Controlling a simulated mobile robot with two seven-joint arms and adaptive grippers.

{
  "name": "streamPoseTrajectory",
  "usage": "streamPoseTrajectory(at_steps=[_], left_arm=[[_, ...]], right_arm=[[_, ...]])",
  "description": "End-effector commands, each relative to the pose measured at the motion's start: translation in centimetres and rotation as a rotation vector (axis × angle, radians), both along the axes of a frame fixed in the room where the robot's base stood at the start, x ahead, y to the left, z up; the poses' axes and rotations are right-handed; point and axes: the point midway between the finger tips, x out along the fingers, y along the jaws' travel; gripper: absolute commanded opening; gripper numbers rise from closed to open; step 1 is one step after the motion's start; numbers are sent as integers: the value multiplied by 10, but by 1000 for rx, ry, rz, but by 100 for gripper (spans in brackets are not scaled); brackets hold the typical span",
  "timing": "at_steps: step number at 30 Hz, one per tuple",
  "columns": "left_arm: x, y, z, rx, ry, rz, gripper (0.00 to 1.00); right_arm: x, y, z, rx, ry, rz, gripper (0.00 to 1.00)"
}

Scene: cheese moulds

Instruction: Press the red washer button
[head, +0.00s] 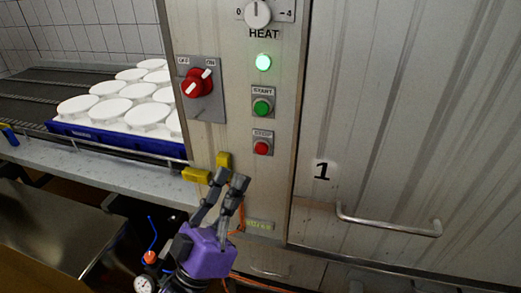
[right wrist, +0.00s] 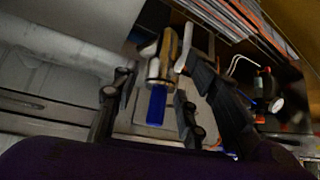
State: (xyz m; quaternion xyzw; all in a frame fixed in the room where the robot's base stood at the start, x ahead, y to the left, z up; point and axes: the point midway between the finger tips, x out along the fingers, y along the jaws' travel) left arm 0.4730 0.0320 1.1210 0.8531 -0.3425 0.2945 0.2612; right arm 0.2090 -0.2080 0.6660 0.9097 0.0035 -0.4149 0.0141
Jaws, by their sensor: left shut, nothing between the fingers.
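The red button (head: 262,147) sits on a small grey plate on the metal control panel, under a label that seems to read STOP. My left gripper (head: 230,180), with a purple body, points up at the panel below and to the left of the button in the picture. It is shut and empty, and its tips are apart from the button. My right gripper (right wrist: 152,72) shows only in the right wrist view, with its fingers spread. A blue and yellow object (right wrist: 157,103) appears between them in the picture, and I cannot tell its distance. The button is not visible there.
Above the red button are a green button (head: 262,106), a lit green lamp (head: 263,62) and the heat knob (head: 257,14). A red rotary switch (head: 198,83) is to the left. A door handle (head: 390,228) sticks out at right. White moulds (head: 147,114) stand at left.

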Motion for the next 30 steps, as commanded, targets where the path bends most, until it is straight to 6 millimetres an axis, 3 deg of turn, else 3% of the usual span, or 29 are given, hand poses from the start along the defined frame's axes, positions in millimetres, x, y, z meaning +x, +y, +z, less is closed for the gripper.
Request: streamPoseTrajectory(at_steps=[15, 30], left_arm=[[64, -21, -1, 0, 1, 0, 0], [73, -24, 0, 0, 1, 0, 0]], right_arm=[[0, 1, -10, -2, 5, 7, 40], [-2, 0, -12, -4, 10, 7, 40]])
